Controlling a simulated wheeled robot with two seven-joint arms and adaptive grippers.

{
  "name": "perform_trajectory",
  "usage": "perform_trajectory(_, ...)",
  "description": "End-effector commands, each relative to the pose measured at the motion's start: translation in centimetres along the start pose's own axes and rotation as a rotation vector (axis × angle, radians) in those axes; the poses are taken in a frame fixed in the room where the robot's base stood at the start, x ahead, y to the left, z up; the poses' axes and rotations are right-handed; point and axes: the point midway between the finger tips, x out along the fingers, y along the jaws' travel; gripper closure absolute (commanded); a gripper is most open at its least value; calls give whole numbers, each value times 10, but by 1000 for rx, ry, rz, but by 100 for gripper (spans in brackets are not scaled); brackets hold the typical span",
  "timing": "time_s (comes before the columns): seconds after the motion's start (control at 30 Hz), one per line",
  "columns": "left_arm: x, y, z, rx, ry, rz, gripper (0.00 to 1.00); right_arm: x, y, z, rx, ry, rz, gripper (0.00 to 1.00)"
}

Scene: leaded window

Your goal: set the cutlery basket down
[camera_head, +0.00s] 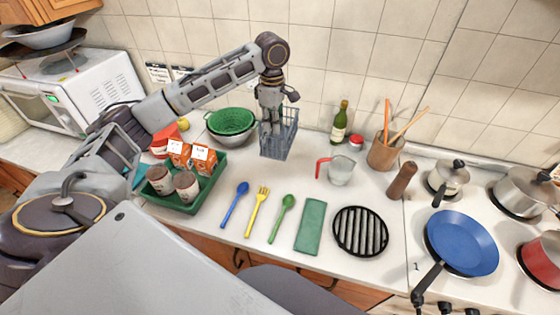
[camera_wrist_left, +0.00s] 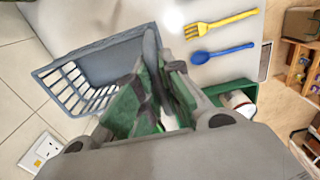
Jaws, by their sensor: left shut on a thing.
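The blue-grey cutlery basket (camera_head: 279,144) is at the back of the counter, right of the green colander. It looks upright, with slatted sides. My left gripper (camera_head: 272,124) comes down over it from above and is shut on it. In the left wrist view the basket (camera_wrist_left: 85,72) lies left of the gripper's green fingers (camera_wrist_left: 155,92), and a grey upright part stands between them. Whether the basket's bottom touches the counter I cannot tell. My right gripper is not in view.
The green colander (camera_head: 231,121) and green tray (camera_head: 188,203) are left of the basket. A measuring jug (camera_head: 341,171) and green bottle (camera_head: 339,122) are to its right. Blue (camera_head: 235,204), yellow (camera_head: 257,211) and green (camera_head: 282,217) utensils lie in front. Bare counter separates them from the basket.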

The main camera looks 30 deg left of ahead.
Motion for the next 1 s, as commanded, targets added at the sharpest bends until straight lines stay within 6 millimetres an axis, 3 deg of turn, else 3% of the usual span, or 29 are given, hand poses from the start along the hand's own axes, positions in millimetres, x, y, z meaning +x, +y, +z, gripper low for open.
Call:
perform_trajectory(0.27, 2, 0, 0, 0, 0, 0, 100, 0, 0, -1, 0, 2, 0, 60)
perform_trajectory(0.73, 55, 1, 0, 1, 1, -2, 100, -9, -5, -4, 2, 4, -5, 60)
perform_trajectory(1.0, 62, 2, 0, 1, 0, 0, 100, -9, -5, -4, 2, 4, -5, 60)
